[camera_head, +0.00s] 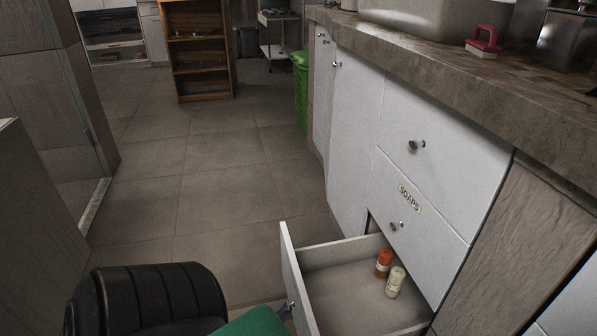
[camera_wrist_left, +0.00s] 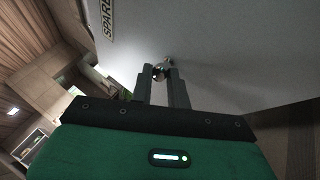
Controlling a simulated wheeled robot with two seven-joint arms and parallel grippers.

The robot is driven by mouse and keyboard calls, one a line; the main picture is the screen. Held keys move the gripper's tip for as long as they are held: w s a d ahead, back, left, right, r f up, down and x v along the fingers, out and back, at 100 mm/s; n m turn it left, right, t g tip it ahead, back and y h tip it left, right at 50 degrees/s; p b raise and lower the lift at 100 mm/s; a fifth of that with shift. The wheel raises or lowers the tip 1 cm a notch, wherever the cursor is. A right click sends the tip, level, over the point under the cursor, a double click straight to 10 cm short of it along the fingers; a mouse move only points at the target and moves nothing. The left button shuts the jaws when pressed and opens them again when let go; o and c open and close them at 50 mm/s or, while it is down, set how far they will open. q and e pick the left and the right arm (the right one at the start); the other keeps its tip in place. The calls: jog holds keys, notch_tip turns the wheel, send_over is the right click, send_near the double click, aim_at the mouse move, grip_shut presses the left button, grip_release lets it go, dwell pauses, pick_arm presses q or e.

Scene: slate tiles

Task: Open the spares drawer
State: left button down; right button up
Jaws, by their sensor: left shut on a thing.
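The spares drawer (camera_head: 341,281) is the lowest drawer of the white cabinet and stands pulled well out, its inside showing. An orange-red bottle (camera_head: 384,263) and a cream bottle (camera_head: 395,282) stand upright in it towards the back. In the left wrist view, the drawer's white front (camera_wrist_left: 235,48) carries a partly cut-off label (camera_wrist_left: 107,18) reading "SPARE". My left gripper (camera_wrist_left: 160,82) is shut on the drawer's round metal knob (camera_wrist_left: 159,70). In the head view, my green left hand (camera_head: 257,323) is at the bottom edge, outside the drawer front. My right gripper is out of view.
Above is a shut drawer labelled soaps (camera_head: 409,199) under a stone counter (camera_head: 450,85). A green bin (camera_head: 300,88) stands by the cabinet's far end. The tiled floor (camera_head: 215,190) between is clear.

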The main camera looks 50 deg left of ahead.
pick_arm(q)
jog(key=shift+s+a, duration=0.25)
jog(key=shift+s, duration=0.4)
jog(key=shift+s+a, duration=0.3)
jog(key=shift+s, duration=0.4)
jog(key=shift+s+a, duration=0.25)
jog(key=shift+s, duration=0.4)
jog(key=c, duration=1.6)
grip_release()
jog(key=p+v, duration=0.2)
jog(key=v, duration=1.2)
jog(key=shift+r, duration=0.1)
